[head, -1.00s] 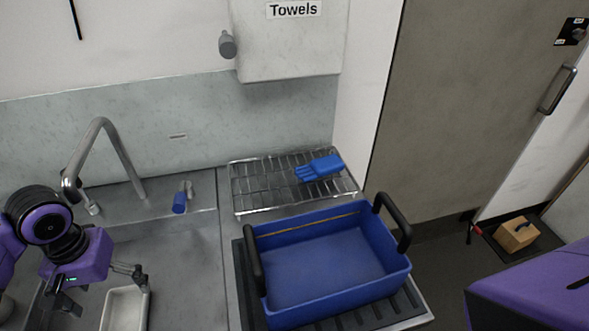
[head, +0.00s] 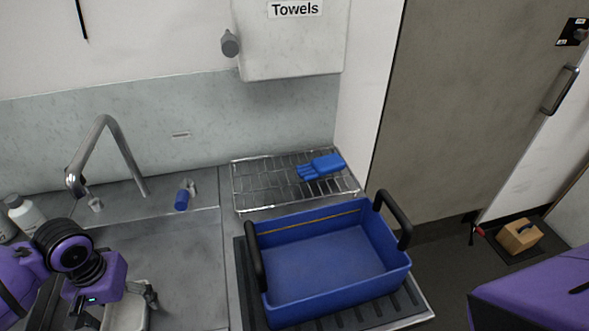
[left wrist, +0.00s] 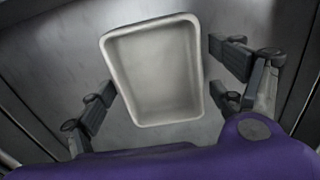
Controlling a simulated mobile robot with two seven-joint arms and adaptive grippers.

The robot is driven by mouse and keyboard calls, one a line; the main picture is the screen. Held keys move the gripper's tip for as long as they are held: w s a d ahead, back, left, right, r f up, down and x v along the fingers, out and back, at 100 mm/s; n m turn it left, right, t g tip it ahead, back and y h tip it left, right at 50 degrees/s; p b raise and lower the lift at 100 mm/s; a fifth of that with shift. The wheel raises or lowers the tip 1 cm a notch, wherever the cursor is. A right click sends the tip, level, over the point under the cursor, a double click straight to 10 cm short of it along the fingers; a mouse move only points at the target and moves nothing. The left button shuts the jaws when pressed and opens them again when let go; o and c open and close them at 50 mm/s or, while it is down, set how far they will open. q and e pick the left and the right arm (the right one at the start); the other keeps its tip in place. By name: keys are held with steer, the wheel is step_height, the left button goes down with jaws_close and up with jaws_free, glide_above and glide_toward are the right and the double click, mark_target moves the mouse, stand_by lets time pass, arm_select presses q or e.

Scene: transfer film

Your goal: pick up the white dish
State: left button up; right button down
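The white dish (left wrist: 153,75) is a rectangular, empty tray lying in the metal sink. In the head view the white dish (head: 122,315) shows at the bottom left, partly hidden by my left gripper. My left gripper (left wrist: 162,98) is open over the dish, with fingers on both sides of its near part in the left wrist view. I see a gap between the fingers and the rim. In the head view the left gripper (head: 115,306) is at the bottom left. My right gripper is out of view.
A blue crate (head: 335,275) with black handles stands on a ribbed drainboard (head: 243,290) right of the sink. A wire rack (head: 255,186) holds a blue glove (head: 322,166). A faucet (head: 118,150) and white bottles (head: 24,215) stand behind the sink.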

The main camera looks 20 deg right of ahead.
arm_select(q)
steer(key=c, duration=1)
steer(key=shift+r, duration=0.2)
